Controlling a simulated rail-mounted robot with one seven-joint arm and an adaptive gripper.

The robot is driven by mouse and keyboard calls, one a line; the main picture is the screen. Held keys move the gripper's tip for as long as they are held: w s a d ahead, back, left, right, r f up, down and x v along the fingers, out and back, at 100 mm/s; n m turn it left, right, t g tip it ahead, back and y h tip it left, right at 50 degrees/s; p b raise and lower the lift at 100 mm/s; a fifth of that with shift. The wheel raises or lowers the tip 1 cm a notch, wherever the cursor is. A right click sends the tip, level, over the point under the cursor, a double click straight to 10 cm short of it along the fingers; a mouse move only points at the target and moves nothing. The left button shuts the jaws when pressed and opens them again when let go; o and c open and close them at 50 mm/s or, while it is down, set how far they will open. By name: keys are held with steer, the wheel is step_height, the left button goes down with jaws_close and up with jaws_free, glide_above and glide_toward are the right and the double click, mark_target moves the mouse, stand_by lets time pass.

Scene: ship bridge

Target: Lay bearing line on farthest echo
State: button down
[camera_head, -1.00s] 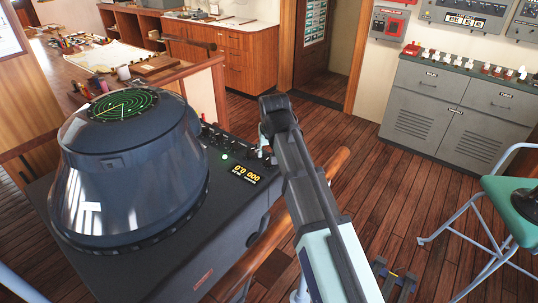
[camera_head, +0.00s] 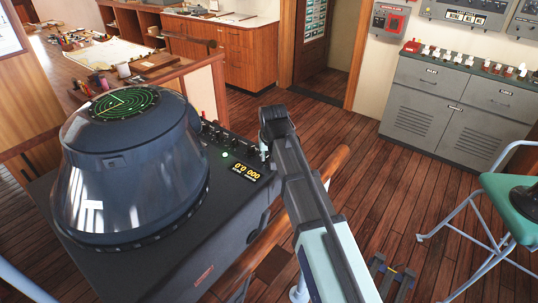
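The radar console (camera_head: 225,235) stands at left with a dark hooded display. Its round green scope (camera_head: 123,103) shows rings and a pale line near the centre; individual echoes are too small to tell apart. A digital readout (camera_head: 246,172) glows with yellow digits, apparently zeros. Several small knobs (camera_head: 215,133) line the console's far right edge. My arm reaches in from the bottom right, and its end, my gripper (camera_head: 266,152), is down beside the console edge near these controls. The fingers are mostly hidden behind the wrist, so contact and opening are unclear.
A wooden rail (camera_head: 255,262) runs along the console's near right side. A green-seated chair (camera_head: 512,205) stands at right. Grey cabinets (camera_head: 440,105) with switches line the back wall. A chart table (camera_head: 85,60) is at back left.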

steer(key=shift+n, duration=0.3)
steer(key=n+y, duration=0.1)
steer(key=n, duration=0.1)
steer(key=n+g+y, duration=0.1)
steer(key=n, duration=0.2)
steer(key=shift+w+d+f+b, duration=0.1)
steer(key=shift+w+d+b, duration=0.05)
steer(key=shift+b, duration=0.15)
steer(key=n+g, duration=0.1)
steer(key=n, duration=0.2)
steer(key=n+g+y+b, duration=0.1)
steer(key=n, duration=0.2)
steer(key=shift+w, duration=0.15)
steer(key=n+g, duration=0.1)
steer(key=n, duration=0.1)
steer(key=n+g+b, duration=0.1)
steer(key=n, duration=0.2)
steer(key=shift+w+y+b, duration=0.1)
steer(key=shift+y+b, duration=0.2)
steer(key=shift+y, duration=0.1)
steer(key=n+g, duration=0.1)
steer(key=n, duration=0.1)
steer(key=n+b, duration=0.1)
steer(key=n, duration=0.2)
steer(key=shift+g+h, duration=0.4)
steer(key=shift+n, duration=0.3)
steer(key=c, duration=0.9)
jaws_free()
